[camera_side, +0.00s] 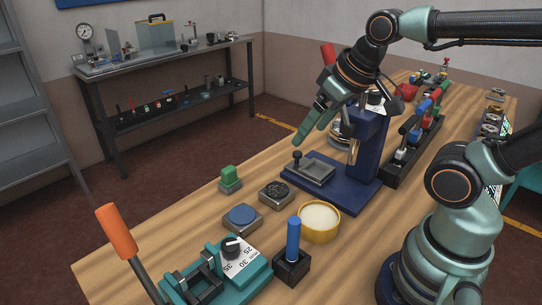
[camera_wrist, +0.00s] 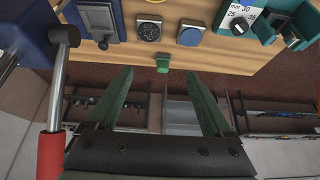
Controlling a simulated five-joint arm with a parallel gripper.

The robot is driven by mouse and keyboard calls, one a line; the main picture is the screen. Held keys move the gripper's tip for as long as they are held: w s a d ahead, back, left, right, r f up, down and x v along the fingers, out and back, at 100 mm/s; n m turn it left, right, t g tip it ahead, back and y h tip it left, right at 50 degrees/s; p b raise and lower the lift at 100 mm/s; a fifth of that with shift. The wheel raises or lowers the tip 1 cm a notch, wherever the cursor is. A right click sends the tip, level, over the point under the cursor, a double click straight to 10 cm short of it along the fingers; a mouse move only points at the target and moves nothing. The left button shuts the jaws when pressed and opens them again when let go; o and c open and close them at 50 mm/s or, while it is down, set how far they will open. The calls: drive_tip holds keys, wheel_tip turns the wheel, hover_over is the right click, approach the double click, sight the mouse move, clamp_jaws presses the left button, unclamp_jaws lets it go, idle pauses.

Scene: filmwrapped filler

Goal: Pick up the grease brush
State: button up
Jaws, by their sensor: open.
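A blue handle (camera_side: 293,238) stands upright in a black square holder (camera_side: 291,266) at the front of the bench in the side view. It appears to be the grease brush; its lower end is hidden in the holder. It is not seen in the wrist view. My gripper (camera_side: 307,132) is open and empty, its green fingers pointing down and left, well above the bench and behind the brush.
A yellow tub (camera_side: 319,236) of pale filling stands right behind the brush. A teal clamp device (camera_side: 238,272) with a dial and orange lever is to its left. A blue press (camera_side: 357,185) stands beside my gripper. A blue button (camera_side: 243,216) and green block (camera_side: 229,178) are nearby.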

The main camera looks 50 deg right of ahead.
drive_tip(key=shift+c, duration=0.3)
drive_tip(key=shift+c, duration=0.9)
